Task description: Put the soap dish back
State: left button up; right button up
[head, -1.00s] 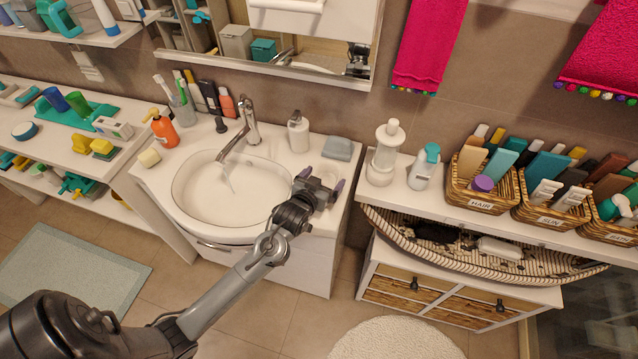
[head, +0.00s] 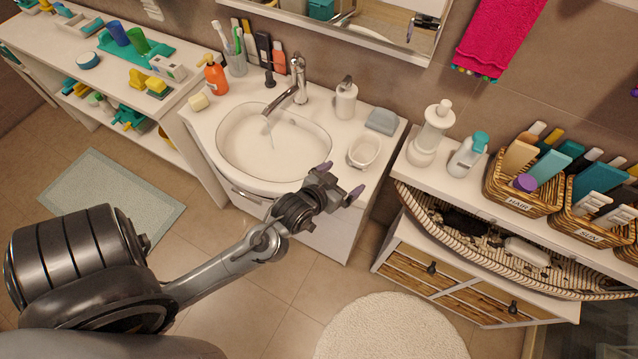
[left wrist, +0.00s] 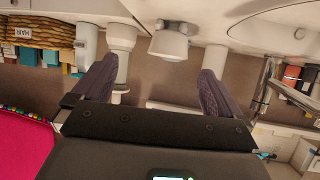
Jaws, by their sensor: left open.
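A small white oval dish (head: 364,153), which looks like the soap dish, sits upright on the right side of the washbasin counter (head: 313,108). My left gripper (head: 340,181) is in front of and slightly left of it, near the counter's front edge. Its two fingers are spread, with nothing between them, and it appears clear of the dish. In the left wrist view the scene is upside down; a white cup-like thing (left wrist: 168,46), likely the dish, shows beyond the gap between the fingers (left wrist: 155,88). My right gripper is not in view.
A blue-grey block (head: 382,121) lies behind the dish, with a white soap dispenser (head: 346,99) left of it. The basin (head: 262,150) and tap (head: 298,82) are to the left. Right, across a gap, stands a shelf with bottles (head: 467,156) and wicker baskets (head: 519,192).

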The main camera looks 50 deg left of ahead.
pick_arm(q)
jog(key=s+d+f+m+g+h, duration=0.1)
jog(key=s+d+g, duration=0.3)
jog(key=s, duration=0.4)
jog(key=s+d+f+m+g+h, duration=0.2)
jog(key=s+d+f+m+g, duration=0.1)
jog(key=s, duration=0.6)
jog(key=shift+d+f+g, duration=0.6)
jog(key=shift+d+g, duration=0.3)
jog(key=shift+d, duration=0.1)
notch_tip(320, 180, up, 29)
jog(key=p, duration=2.9)
jog(key=shift+f, duration=0.1)
